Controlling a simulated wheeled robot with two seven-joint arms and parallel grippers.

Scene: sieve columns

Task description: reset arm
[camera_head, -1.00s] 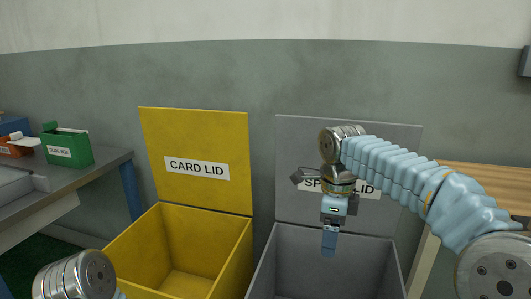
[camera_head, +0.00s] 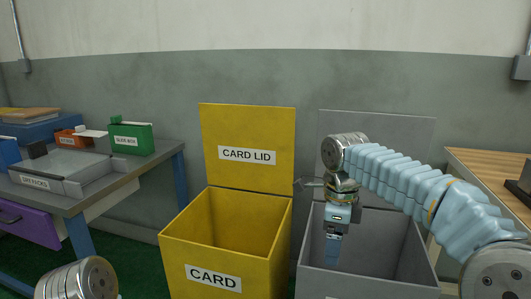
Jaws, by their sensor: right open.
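My right arm comes in from the right in a pale blue ribbed sleeve. My right gripper (camera_head: 333,248) points down and is open, with nothing seen between its fingers. It shows against the inside of the open grey bin (camera_head: 360,286); I cannot tell how deep it sits relative to the rim. The grey bin's raised lid (camera_head: 400,135) is behind my arm, which hides most of its front. A metal joint of my left arm shows at the lower left; my left gripper is out of view.
An open yellow bin (camera_head: 200,255) marked CARD, its CARD LID (camera_head: 248,130) raised, stands left of the grey bin. A grey worktable (camera_head: 135,165) at left holds a green box (camera_head: 131,138), an orange box (camera_head: 70,138) and a tray (camera_head: 60,168). A wooden table (camera_head: 485,170) stands at right.

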